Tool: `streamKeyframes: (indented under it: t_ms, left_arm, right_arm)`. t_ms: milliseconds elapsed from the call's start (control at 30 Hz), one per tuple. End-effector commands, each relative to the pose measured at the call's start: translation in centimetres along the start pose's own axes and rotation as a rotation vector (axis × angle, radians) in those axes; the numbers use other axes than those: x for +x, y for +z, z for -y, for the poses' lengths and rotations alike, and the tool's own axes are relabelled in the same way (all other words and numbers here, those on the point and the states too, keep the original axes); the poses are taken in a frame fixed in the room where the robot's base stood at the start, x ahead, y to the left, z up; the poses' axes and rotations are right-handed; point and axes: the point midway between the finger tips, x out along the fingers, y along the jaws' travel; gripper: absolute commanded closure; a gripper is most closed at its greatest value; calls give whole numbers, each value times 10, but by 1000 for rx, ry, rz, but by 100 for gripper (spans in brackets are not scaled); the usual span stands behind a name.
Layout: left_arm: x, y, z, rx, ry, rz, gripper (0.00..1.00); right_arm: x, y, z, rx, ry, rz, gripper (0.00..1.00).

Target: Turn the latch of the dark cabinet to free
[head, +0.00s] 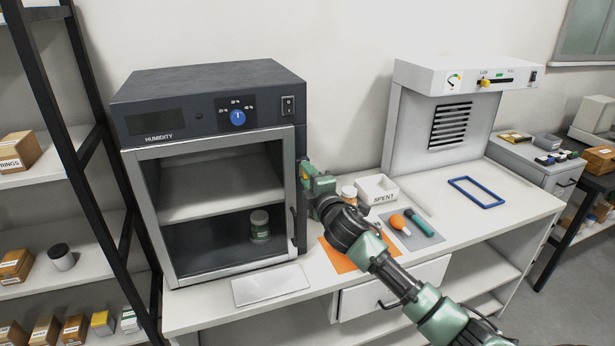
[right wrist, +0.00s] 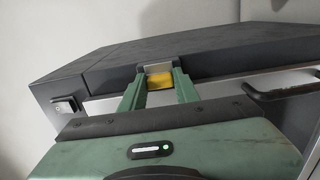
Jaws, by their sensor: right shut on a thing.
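The dark cabinet (head: 210,88) with a humidity panel stands on the left of the white table. Its glass door (head: 290,225) in a light metal frame appears closed. My right gripper (head: 306,174) is at the right edge of the door frame, below the power switch. In the right wrist view the green fingers of my right gripper (right wrist: 159,80) are shut on the latch (right wrist: 160,84), a small yellow piece below a grey metal bracket. Its exact turn is hard to tell. My left gripper is not in view.
A dark door handle (head: 293,227) is below my right gripper; it also shows in the right wrist view (right wrist: 282,91). A white SPENT bin (head: 377,188), an orange mat (head: 338,260) and a grey mat (head: 398,238) lie right of the cabinet. A white plate (head: 270,285) lies in front.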

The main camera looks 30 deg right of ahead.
Motion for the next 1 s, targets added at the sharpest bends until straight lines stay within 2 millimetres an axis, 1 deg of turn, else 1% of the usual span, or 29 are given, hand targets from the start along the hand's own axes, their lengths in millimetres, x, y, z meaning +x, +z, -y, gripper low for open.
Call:
streamKeyframes:
  t_ms: [400,433,500,833,933,1000]
  left_arm:
    - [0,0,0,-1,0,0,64]
    - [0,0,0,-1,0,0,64]
    - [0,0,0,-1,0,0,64]
    - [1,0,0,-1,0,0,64]
    - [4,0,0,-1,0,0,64]
    - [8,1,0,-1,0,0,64]
  right_arm:
    - [0,0,1,10,-2,1,100]
    - [0,0,1,10,-2,1,64]
    - [0,0,1,9,-2,1,47]
    - [-1,0,1,7,-1,0,47]
    - [-9,1,2,6,-1,1,47]
    - [-19,0,3,6,-1,-1,47]
